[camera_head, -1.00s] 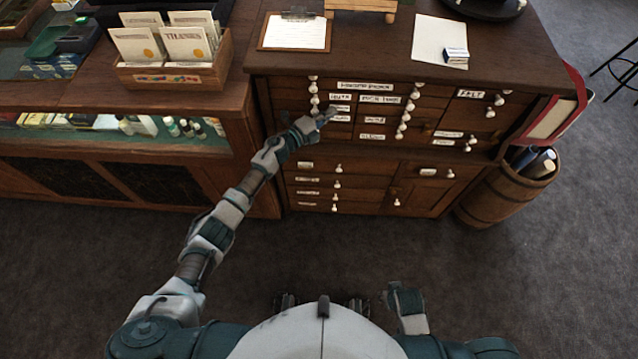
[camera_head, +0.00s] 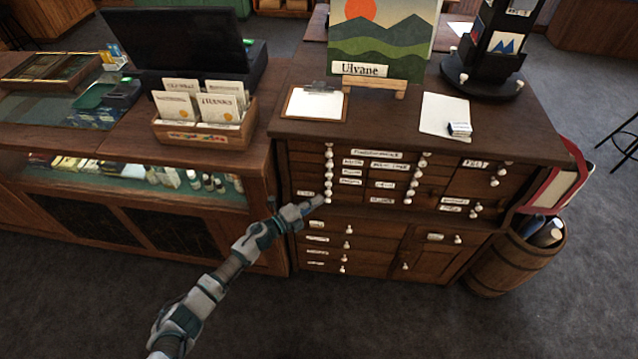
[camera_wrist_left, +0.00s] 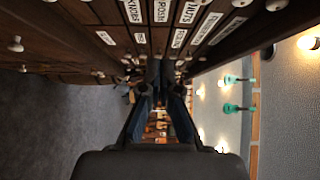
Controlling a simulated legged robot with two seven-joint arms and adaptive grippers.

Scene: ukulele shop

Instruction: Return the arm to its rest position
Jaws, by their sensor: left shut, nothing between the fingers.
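My left arm comes in from the lower left in the head view. Its gripper (camera_head: 318,202) is shut and empty, in front of the left side of the wooden drawer cabinet (camera_head: 425,236). In the left wrist view the gripper's dark fingers (camera_wrist_left: 158,75) are together, with labelled drawer fronts (camera_wrist_left: 165,14) and white knobs close beside them. I cannot tell whether the fingertips touch a knob. My right gripper is not in view.
A card box (camera_head: 205,135) and a dark screen (camera_head: 180,40) stand on the glass-fronted counter at left. A clipboard (camera_head: 314,104), a landscape picture (camera_head: 385,45) and a dark rack (camera_head: 490,60) are on the cabinet. A barrel (camera_head: 515,262) stands at right. Grey floor in front is clear.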

